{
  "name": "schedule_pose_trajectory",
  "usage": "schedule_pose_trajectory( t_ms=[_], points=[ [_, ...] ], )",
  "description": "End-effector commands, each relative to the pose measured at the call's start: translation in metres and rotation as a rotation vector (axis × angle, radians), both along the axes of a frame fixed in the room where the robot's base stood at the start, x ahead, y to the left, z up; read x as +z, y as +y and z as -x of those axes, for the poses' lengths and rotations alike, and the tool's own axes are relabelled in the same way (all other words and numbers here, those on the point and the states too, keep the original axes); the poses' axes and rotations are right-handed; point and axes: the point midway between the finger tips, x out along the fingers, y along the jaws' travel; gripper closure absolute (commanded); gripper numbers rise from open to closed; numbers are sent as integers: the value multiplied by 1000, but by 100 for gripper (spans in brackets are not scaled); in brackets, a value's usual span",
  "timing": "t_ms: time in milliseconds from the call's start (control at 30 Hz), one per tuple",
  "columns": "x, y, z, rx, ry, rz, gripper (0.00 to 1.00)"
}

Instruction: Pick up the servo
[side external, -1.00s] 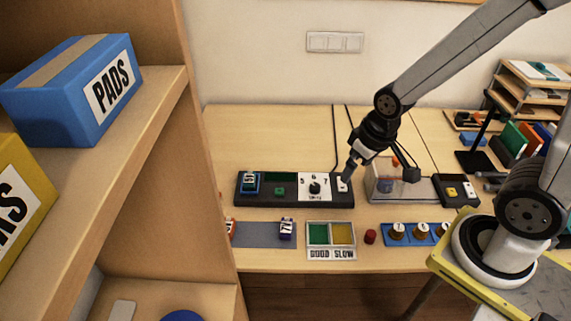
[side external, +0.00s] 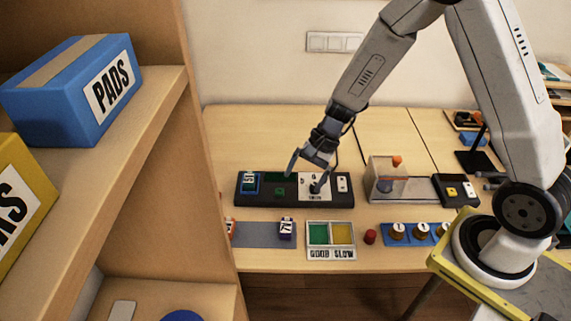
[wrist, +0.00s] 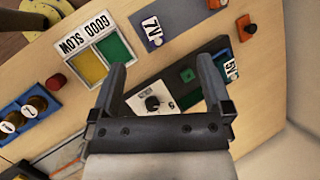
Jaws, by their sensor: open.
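The servo is not certain from looks alone. A small blue-framed part with a white label (side external: 250,182) sits in the left end of the black tester (side external: 325,203); it shows at the right in the wrist view (wrist: 231,70). Another small labelled part (side external: 287,229), dark purple, lies at the right end of the grey mat (side external: 262,236); its label (wrist: 151,31) is at the top in the wrist view. My gripper (side external: 305,174) is open and empty above the tester's dial area. In the wrist view my gripper (wrist: 162,65) has its fingers wide apart, partly covering the tester.
A tray with green and yellow bins (side external: 331,254) marked GOOD and SLOW stands in front of the tester. A red button (side external: 370,237) and blue knob rack (side external: 408,232) stand right of it.

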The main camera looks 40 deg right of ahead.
Motion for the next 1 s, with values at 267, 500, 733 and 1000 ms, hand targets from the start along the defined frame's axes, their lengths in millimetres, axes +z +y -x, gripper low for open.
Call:
schedule_pose_trajectory(
  t_ms=[267, 500, 733, 1000],
  points=[
    [-36, 4, -51, -334, 95, -244, 0],
    [-68, -5, -95, -615, 142, -461, 0],
    [-98, -25, -131, -862, 156, -660, 0],
    [-116, -42, -149, -1008, 148, -782, 0]
  ],
)
